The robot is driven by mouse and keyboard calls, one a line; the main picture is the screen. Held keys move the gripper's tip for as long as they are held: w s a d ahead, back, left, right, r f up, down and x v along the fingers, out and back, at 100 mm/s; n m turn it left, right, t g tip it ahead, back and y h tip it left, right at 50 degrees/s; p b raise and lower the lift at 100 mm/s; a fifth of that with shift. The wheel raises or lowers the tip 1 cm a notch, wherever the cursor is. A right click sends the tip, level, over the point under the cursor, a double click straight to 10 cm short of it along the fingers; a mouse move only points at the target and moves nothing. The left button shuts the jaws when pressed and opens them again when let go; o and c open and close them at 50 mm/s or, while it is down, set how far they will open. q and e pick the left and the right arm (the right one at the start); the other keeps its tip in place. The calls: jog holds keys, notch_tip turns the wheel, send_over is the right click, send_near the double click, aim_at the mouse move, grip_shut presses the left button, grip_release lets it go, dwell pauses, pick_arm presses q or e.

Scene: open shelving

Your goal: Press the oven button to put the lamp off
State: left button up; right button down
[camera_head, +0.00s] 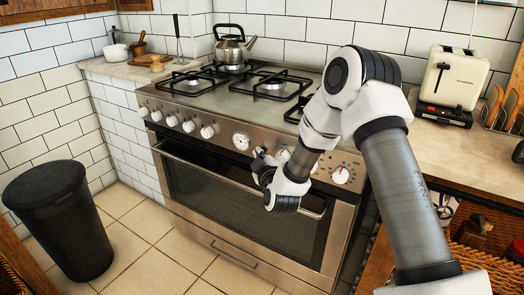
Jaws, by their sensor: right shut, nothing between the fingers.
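The steel oven (190,222) stands against the tiled wall, with a row of white knobs and a round dial (241,141) along its front panel. A knob (340,175) shows right of my gripper. My right arm reaches in from the right and bends down in front of the oven. My right gripper (262,160) is shut and empty, close to the panel just right of the dial. Contact cannot be told. The gripper and wrist hide part of the panel, and I cannot pick out the button. The oven window is dark. My left gripper is not in view.
A kettle (232,48) stands on the hob. A white toaster (452,80) is on the right counter. A black bin (60,222) stands on the floor at left. The tiled floor (135,245) between bin and oven is clear.

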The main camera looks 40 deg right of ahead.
jog(key=shift+a, duration=0.1)
jog(key=shift+s+a, duration=0.25)
jog(key=shift+a, duration=0.2)
jog(key=shift+s+a, duration=0.4)
jog(key=shift+a, duration=0.5)
jog(key=shift+s+a, duration=0.35)
jog(key=shift+a, duration=0.6)
jog(key=shift+s+a, duration=0.4)
jog(key=shift+a, duration=0.5)
